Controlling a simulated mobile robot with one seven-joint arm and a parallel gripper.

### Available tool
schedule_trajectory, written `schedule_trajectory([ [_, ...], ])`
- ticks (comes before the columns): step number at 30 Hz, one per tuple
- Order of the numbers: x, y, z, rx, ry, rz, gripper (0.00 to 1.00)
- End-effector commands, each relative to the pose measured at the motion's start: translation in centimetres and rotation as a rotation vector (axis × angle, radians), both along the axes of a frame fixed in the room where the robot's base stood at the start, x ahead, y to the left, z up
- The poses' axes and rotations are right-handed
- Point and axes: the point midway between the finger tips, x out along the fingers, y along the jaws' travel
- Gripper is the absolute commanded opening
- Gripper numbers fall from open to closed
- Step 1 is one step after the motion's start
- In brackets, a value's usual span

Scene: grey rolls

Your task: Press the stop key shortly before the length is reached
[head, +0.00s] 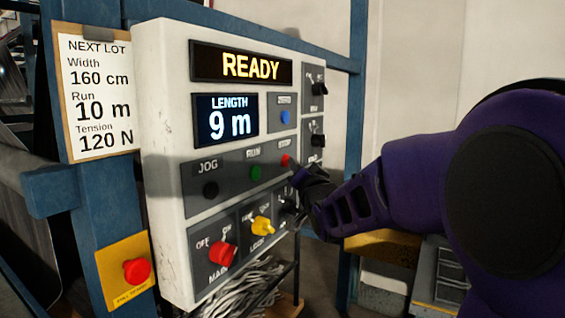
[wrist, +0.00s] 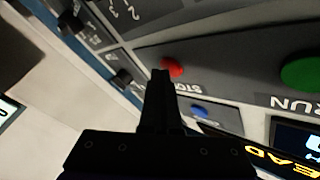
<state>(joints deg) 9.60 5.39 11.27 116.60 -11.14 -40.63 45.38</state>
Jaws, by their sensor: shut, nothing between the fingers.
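The red stop key (head: 286,160) sits on the right of the grey key row, under the label STOP. My gripper (head: 296,172) is shut and empty, its tip at or just in front of this key; I cannot tell if it touches. In the wrist view the fingers (wrist: 160,75) overlap the left edge of the stop key (wrist: 174,68). The length display (head: 226,120) reads 9 m. The status display (head: 241,65) reads READY in yellow. The lot card (head: 97,95) gives Run 10 m, Width 160 cm, Tension 120 N.
Left of the stop key are the green run key (head: 255,173) and black jog key (head: 210,190). Below are a red main knob (head: 222,254) and yellow lock knob (head: 261,226). A blue key (head: 285,117) is above. A red emergency button (head: 137,271) is at lower left.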

Motion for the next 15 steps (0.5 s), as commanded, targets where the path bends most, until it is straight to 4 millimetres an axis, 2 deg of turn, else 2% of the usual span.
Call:
schedule_trajectory([
  [7, -0.77, -0.94, -0.04, -0.001, -0.001, -0.001, 0.00],
  [15, -0.80, -1.03, -0.03, -0.001, 0.000, 0.000, 0.00],
])
